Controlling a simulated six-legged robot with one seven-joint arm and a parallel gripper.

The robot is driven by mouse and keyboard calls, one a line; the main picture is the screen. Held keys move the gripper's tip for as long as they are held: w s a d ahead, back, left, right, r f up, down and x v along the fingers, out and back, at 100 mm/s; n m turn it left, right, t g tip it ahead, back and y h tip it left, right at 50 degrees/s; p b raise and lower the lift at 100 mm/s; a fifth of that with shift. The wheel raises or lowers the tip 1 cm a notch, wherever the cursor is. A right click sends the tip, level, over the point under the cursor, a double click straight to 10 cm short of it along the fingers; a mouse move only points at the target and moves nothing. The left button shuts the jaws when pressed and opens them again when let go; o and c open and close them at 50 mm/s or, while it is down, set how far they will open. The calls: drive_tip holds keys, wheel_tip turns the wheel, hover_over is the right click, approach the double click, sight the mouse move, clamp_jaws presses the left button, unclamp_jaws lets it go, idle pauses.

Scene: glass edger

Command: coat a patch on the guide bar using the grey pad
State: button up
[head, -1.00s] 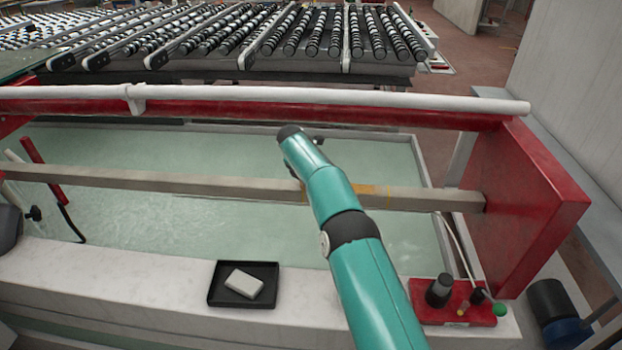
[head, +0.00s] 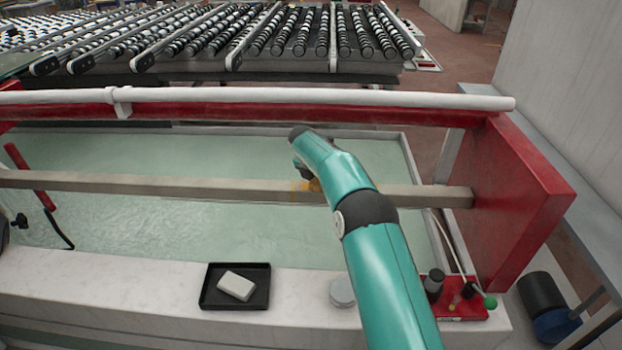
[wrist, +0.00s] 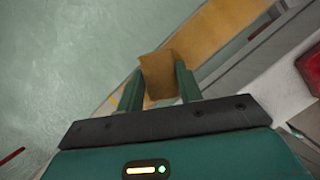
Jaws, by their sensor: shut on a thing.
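The guide bar (head: 150,184) is a long beige rail across the water tank. An ochre patch (head: 296,191) shows on it, partly hidden behind my arm. In the wrist view the ochre patch (wrist: 207,35) covers the bar's upper stretch, and the bar runs diagonally beneath my gripper (wrist: 157,70). My gripper is shut on a small ochre-brown pad (wrist: 158,80) at the patch's edge; I cannot tell whether it touches the bar. The held pad does not look grey. A pale grey block (head: 236,286) lies in a black tray (head: 207,299) on the tank's front ledge.
A round whitish tin (head: 342,292) stands on the ledge beside my arm. A red control box (head: 465,308) with knobs is at right. A white pipe (head: 250,97) and red beam run behind the bar, ending at a red end plate (head: 525,200). Water (head: 180,230) lies below.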

drive_tip(key=shift+d+f, duration=0.15)
drive_tip(key=shift+d, duration=2.25)
drive_tip(key=shift+d+r, duration=0.15)
drive_tip(key=shift+d, duration=1.5)
drive_tip(key=shift+d+r, duration=0.1)
drive_tip(key=shift+d, duration=1.5)
drive_tip(key=shift+d+f, duration=0.2)
drive_tip(key=shift+d, duration=3.25)
drive_tip(key=shift+r, duration=3.05)
drive_tip(key=shift+r, duration=1.45)
